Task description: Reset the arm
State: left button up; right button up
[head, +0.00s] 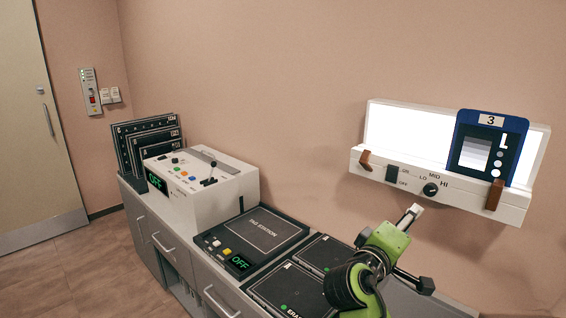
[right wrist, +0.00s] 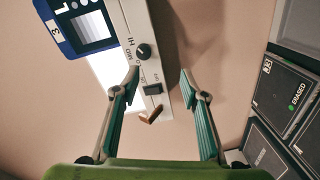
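My right gripper (head: 419,248) is green with dark fingers and is at the lower right of the head view, in front of and below the lit wall box (head: 366,150). In the right wrist view its two fingers (right wrist: 159,80) stand wide apart with nothing between them. Beyond them are the light box's knob (right wrist: 143,51) and dark switch (right wrist: 153,89); the fingers look apart from the box. A blue-framed plate marked 3 (head: 483,148) stands on the box at its right. My left gripper is not in view.
A counter carries a white console (head: 198,186) with a lever, a tag station (head: 252,237) and black panels (head: 290,288), one labelled ERASED in the wrist view (right wrist: 282,92). Both displays read OFF. Black plates stand at the back left. Floor is clear at left.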

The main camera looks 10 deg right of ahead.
jog(key=s+a+f+g+y, duration=0.25)
jog(key=s+f, duration=0.25)
jog(key=f, duration=0.6)
jog(key=s+a+f+g+y, duration=0.1)
jog(key=s+f+y, duration=0.35)
jog(key=f, duration=0.65)
jog(key=s+a+f+m+g+y, duration=0.1)
jog(key=s+a+f+g+y, duration=0.2)
jog(key=s, duration=0.5)
jog(key=s+a+f+m+y, duration=0.1)
jog(key=s+a+f, duration=0.2)
jog(key=s+f, duration=0.35)
jog(key=s+a+f+m+g+y, duration=0.1)
jog(key=s+a+f+g+y, duration=0.15)
jog(key=s, duration=0.75)
notch_tip(320, 180, down, 27)
jog(key=s, duration=0.2)
jog(key=s+d+f+g, duration=0.1)
jog(key=s+d+f, duration=0.1)
jog(key=s+f, duration=1.3)
jog(key=shift+s+d+f+g+h, duration=0.2)
jog(key=shift+s+f+g+h, duration=0.15)
jog(key=shift+s, duration=0.6)
